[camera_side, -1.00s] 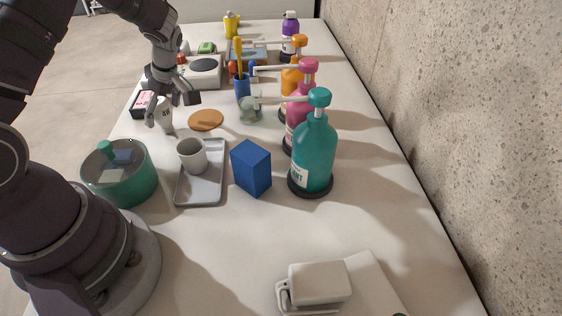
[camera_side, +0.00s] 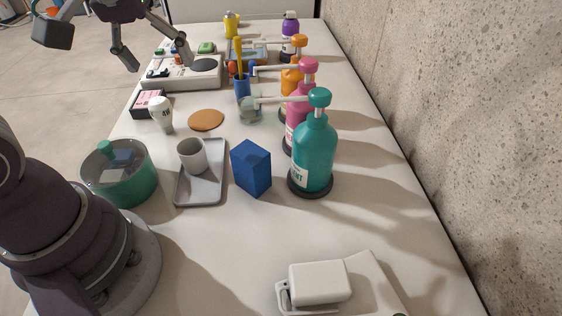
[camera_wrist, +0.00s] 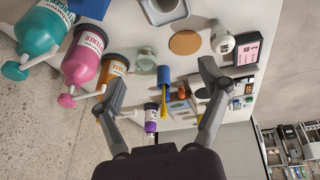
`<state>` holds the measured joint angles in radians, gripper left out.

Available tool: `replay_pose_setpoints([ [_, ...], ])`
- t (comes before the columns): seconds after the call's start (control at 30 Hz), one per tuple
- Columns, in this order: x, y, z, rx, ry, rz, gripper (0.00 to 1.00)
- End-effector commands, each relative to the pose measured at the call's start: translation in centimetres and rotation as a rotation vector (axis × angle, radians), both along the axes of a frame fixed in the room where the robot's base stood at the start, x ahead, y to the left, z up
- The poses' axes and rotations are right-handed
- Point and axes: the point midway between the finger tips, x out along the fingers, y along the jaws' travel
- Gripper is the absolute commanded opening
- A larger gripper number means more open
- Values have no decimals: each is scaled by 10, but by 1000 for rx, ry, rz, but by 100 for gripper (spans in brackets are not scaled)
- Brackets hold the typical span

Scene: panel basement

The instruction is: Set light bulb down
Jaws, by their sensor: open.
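The light bulb (camera_side: 161,113) is white with a dark printed mark and stands on the white table, left of the round tan coaster (camera_side: 206,120). In the wrist view the bulb (camera_wrist: 222,40) shows near the top, beside the black and pink box (camera_wrist: 247,52). My gripper (camera_side: 157,62) is open and empty, raised above the table beyond the bulb and apart from it. In the wrist view its two fingers (camera_wrist: 155,88) are spread wide with nothing between them.
A green lidded pot (camera_side: 120,175), a grey tray (camera_side: 213,190) with a cup and a blue box (camera_side: 251,168) stand nearer. Pump bottles, including a teal one (camera_side: 314,155), line the wall side.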

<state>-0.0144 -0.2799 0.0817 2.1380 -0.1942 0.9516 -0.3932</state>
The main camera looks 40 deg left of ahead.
Motion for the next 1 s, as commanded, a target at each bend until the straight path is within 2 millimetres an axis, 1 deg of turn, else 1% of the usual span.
replay_pose_setpoints([
  [0.03, -12, -13, 4, 22, -41, -155, 75],
  [0.1, -27, -29, 4, 65, -81, -362, 75],
  [0.2, -41, -43, 0, 119, -120, -554, 75],
  [0.27, -45, -48, -1, 138, -130, -617, 75],
  [0.37, -47, -50, -3, 149, -135, -650, 75],
  [1.0, -47, -49, -2, 147, -134, -644, 75],
])
